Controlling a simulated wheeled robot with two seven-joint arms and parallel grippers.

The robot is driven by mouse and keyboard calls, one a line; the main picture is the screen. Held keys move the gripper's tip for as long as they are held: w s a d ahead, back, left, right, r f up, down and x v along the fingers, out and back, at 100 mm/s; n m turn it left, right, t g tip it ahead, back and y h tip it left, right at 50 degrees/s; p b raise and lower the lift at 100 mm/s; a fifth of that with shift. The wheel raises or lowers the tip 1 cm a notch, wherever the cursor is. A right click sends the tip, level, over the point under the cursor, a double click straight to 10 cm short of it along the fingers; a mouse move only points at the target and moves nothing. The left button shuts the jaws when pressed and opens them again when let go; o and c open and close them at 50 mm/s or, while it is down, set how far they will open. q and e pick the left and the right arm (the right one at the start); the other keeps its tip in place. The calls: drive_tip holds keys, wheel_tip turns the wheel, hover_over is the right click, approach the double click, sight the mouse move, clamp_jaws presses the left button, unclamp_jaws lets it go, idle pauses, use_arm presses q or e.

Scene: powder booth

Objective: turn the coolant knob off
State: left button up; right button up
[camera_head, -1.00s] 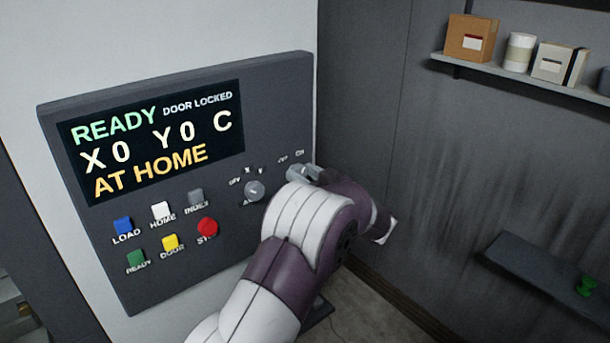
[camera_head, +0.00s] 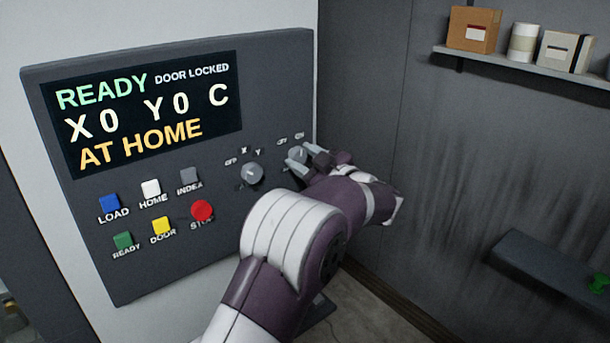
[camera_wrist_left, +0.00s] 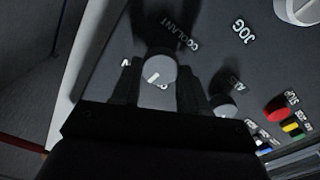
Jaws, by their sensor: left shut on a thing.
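The coolant knob (camera_head: 298,153) is a small grey dial at the right end of the dark control panel, below OFF and ON labels. It also shows in the left wrist view (camera_wrist_left: 159,68), beside the word COOLANT, with a pale pointer line on its face. My left gripper (camera_head: 302,157) has its fingers around the knob, one on each side, and is shut on it. In the left wrist view the two dark fingers (camera_wrist_left: 158,82) flank the knob. My right gripper is not in view.
A second grey knob (camera_head: 252,173) sits just left of the coolant knob. The red stop button (camera_head: 202,210) and several coloured buttons lie farther left, under the lit screen (camera_head: 145,112). A wall shelf (camera_head: 515,60) with boxes and a dark ledge (camera_head: 550,265) are at right.

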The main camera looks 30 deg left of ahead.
use_arm(q)
drive_tip(key=n+b, duration=0.2)
drive_tip(key=b, duration=0.1)
drive_tip(key=f+n+b, duration=0.1)
drive_tip(key=n+b, duration=0.2)
drive_tip(key=shift+r+n+b, duration=0.2)
drive_tip(key=shift+n+b, duration=1.5)
drive_tip(key=shift+b, duration=0.05)
drive_tip(key=o, duration=1.1)
drive_tip(key=shift+r, duration=0.1)
drive_tip(key=shift+c, duration=0.2)
drive_tip(key=b+v, duration=0.3)
drive_tip(key=v, duration=0.9)
drive_tip(key=shift+d, duration=0.25)
